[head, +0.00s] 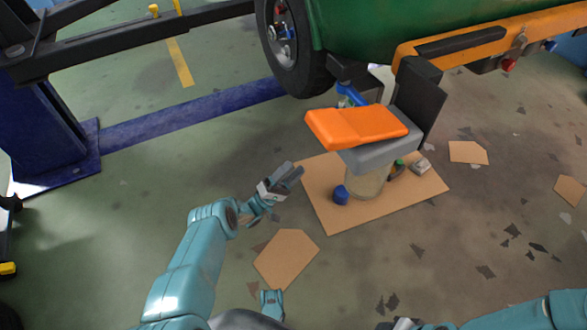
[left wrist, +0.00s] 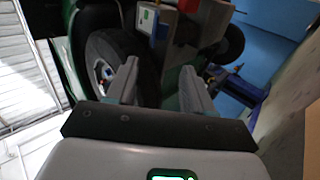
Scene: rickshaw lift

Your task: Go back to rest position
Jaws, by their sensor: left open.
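My left gripper (head: 288,176) is open and empty, held above the floor left of the cardboard sheet with the orange-topped stand. Its two fingers also show apart in the left wrist view (left wrist: 163,82), with nothing between them. My right arm (head: 520,315) shows only in part at the bottom right of the head view. Its gripper cannot be made out.
A green rickshaw (head: 400,25) is raised on a lift with a blue post (head: 45,130). Its wheel (head: 292,50) hangs near the stand with the orange top (head: 355,125). The stand is on a cardboard sheet (head: 325,215).

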